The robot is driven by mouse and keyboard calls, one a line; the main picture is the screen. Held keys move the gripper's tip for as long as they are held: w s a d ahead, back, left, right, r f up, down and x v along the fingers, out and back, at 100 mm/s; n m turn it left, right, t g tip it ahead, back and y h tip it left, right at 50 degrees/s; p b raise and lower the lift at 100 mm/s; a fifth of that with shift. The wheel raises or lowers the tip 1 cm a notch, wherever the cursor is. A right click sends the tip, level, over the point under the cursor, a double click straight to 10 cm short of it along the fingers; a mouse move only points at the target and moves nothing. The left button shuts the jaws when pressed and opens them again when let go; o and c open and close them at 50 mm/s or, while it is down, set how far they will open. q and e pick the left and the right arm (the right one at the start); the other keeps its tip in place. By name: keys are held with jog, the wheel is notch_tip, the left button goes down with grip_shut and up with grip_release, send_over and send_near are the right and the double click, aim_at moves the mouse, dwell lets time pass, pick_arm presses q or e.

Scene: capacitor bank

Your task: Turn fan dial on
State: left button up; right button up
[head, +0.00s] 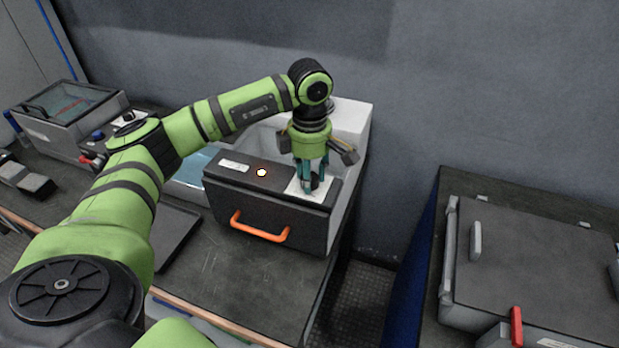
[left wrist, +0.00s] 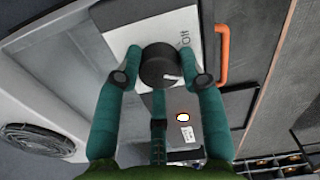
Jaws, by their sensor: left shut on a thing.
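The black round fan dial (left wrist: 158,66) sits on a white plate (left wrist: 122,42) with partly hidden lettering, and has a short white mark on its lower right in the left wrist view. My left gripper (left wrist: 160,75) is shut on the dial, its teal fingers around the knob. In the head view my left gripper (head: 311,184) points straight down at the white plate (head: 297,187) on the dark box top (head: 240,178), mostly hiding the dial. My right gripper is not in view.
An orange handle (head: 260,228) sticks out of the box front. A fan grille (left wrist: 38,140) shows in the left wrist view. A grey case with a red latch (head: 517,326) stands on the right, across a gap. A clear-lidded box (head: 68,108) stands far left.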

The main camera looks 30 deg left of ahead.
pick_arm(q)
jog(key=shift+m, duration=0.5)
jog(key=o, duration=1.2)
jog(key=shift+c, duration=0.2)
jog(key=shift+r, duration=0.1)
notch_tip(320, 180, up, 12)
